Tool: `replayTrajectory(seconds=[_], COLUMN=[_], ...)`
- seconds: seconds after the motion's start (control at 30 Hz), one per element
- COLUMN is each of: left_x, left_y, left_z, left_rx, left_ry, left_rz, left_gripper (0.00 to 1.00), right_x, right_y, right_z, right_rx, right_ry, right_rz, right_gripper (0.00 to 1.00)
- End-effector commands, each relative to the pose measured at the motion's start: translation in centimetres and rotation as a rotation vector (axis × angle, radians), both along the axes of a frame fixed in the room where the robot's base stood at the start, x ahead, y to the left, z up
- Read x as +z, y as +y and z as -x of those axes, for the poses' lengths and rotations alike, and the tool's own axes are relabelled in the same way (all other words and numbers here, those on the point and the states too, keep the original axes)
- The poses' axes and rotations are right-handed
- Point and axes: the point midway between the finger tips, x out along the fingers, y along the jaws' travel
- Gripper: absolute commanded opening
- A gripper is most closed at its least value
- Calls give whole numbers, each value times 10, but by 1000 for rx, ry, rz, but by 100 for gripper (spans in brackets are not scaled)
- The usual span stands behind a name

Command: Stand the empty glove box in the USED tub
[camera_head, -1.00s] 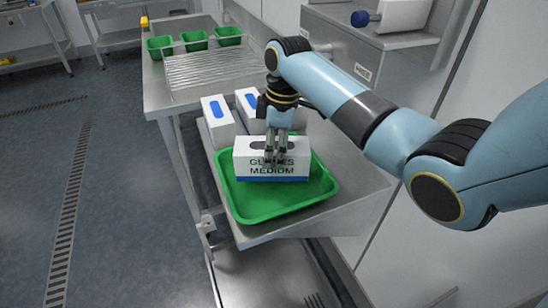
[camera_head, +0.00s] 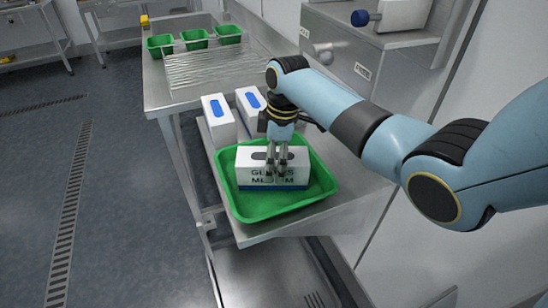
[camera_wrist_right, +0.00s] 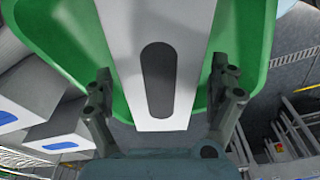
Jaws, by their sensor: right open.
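The white glove box (camera_head: 299,166), with a blue band along its base and a dark empty slot in its top, stands upright in the green tub (camera_head: 322,188). The lettering on its front is partly hidden by my right gripper (camera_head: 277,172). That gripper points down at the box and is open. In the right wrist view the box (camera_wrist_right: 188,60) lies between the spread fingers (camera_wrist_right: 163,82), with gaps on both sides, and the tub wall (camera_wrist_right: 250,40) shows beyond. My left gripper is not in view.
Two white boxes with blue slots (camera_head: 216,121) (camera_head: 248,103) stand just behind the tub on the steel shelf. A cabinet (camera_head: 345,60) is at the right.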

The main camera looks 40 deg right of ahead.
Motion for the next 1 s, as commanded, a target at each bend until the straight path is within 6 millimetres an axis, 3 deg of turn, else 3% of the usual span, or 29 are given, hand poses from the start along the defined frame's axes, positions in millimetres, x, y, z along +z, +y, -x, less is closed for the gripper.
replayTrajectory(seconds=[0.23,0.5,0.7,1.0], left_x=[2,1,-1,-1], left_y=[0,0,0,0], left_z=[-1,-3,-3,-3], left_rx=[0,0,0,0], left_ry=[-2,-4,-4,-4], left_rz=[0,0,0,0], left_gripper=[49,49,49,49], right_x=[16,76,110,122], right_y=[-2,-8,-11,-12], right_z=[0,4,6,8], right_rx=[0,-1,0,0], right_ry=[-2,-5,-2,0], right_rz=[2,1,0,0], right_gripper=[91,91,91,91])
